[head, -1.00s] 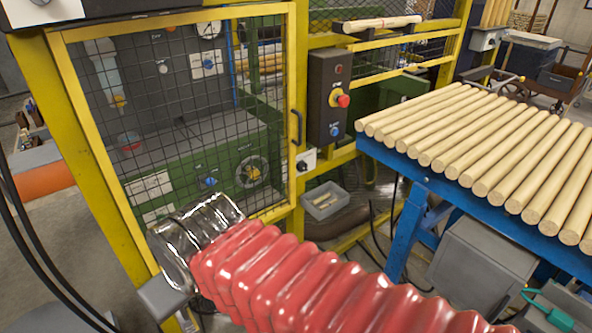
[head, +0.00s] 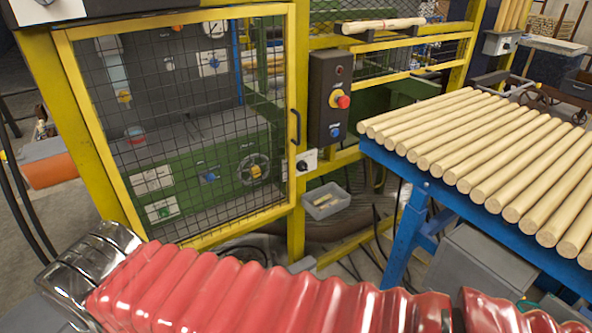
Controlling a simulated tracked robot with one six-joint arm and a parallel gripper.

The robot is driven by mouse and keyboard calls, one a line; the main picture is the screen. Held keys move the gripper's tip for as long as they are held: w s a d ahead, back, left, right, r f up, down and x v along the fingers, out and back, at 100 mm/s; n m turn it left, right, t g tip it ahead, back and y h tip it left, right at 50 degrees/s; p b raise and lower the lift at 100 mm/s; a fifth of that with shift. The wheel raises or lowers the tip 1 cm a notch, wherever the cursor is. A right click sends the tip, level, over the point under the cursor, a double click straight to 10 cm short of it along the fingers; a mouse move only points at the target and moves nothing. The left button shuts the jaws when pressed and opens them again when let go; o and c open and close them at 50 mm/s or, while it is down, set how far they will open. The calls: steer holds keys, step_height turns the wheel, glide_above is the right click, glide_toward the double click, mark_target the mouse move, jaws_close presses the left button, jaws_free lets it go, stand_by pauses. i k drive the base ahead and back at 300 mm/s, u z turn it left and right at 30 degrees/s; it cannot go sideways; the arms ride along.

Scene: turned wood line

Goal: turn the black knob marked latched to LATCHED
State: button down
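A small black knob (head: 302,165) sits on a white plate (head: 311,158) on the yellow post, just right of the mesh door's (head: 205,120) lower right side. Its marking and the way it points are too small to read. My arm, in a red ribbed sleeve with a shiny metal end, lies across the bottom of the head view. The metal end is at the lower left, well left of and below the knob. No gripper fingers show. The knob is unobstructed, and nothing touches it.
A black control box (head: 329,98) with a red-and-yellow button is above the knob. A black door handle (head: 296,127) is to its upper left. A grey bin (head: 326,201) sits below. A blue table (head: 405,170) with several wooden rods stands to the right.

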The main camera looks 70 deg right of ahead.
mark_target(302, 165)
steer(key=u, duration=0.35)
steer(key=k, duration=2)
steer(key=z, duration=1)
steer(key=i, duration=1)
